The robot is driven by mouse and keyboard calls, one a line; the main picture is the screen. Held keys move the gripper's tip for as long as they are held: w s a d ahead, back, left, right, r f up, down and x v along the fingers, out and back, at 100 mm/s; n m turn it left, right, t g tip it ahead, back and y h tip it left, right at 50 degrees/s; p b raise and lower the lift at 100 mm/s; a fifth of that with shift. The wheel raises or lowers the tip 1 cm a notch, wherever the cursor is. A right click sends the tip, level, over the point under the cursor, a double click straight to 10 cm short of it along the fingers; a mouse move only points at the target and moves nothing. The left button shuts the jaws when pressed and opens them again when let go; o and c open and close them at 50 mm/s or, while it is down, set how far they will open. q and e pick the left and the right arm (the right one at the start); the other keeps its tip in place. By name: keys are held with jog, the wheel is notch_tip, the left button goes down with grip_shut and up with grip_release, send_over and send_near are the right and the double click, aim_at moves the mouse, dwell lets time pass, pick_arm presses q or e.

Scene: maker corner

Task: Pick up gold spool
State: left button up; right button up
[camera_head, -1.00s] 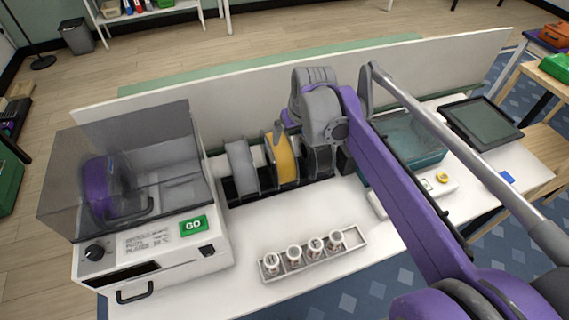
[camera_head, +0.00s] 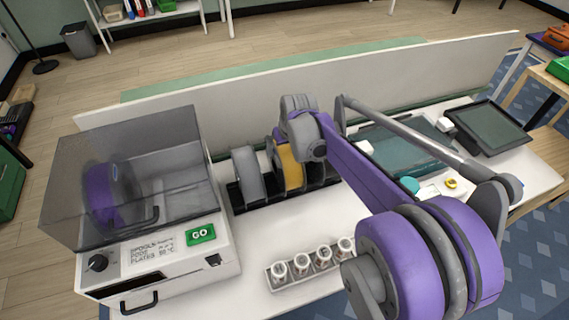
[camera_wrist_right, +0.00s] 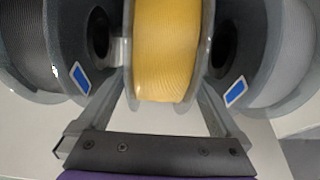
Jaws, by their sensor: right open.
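The gold spool (camera_head: 291,167) stands in a dark rack between other spools, partly hidden by my right arm in the head view. In the right wrist view the gold spool (camera_wrist_right: 168,45) fills the top middle, its yellow winding between pale flanges. My right gripper (camera_wrist_right: 163,85) is open, with one finger on each side of the gold spool. Whether the fingers touch its flanges I cannot tell. In the head view the right fingers are mostly hidden behind the arm. My left gripper is not in view.
A grey spool (camera_head: 246,172) stands left of the gold one in the rack, close to the fingers. A printer (camera_head: 150,255) with a clear cover and purple spool stands left. A tray of small jars (camera_head: 300,272) is in front. A low panel (camera_head: 400,78) runs behind.

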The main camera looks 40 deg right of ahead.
grip_shut()
dwell(0.4)
jog(key=shift+r, duration=0.1)
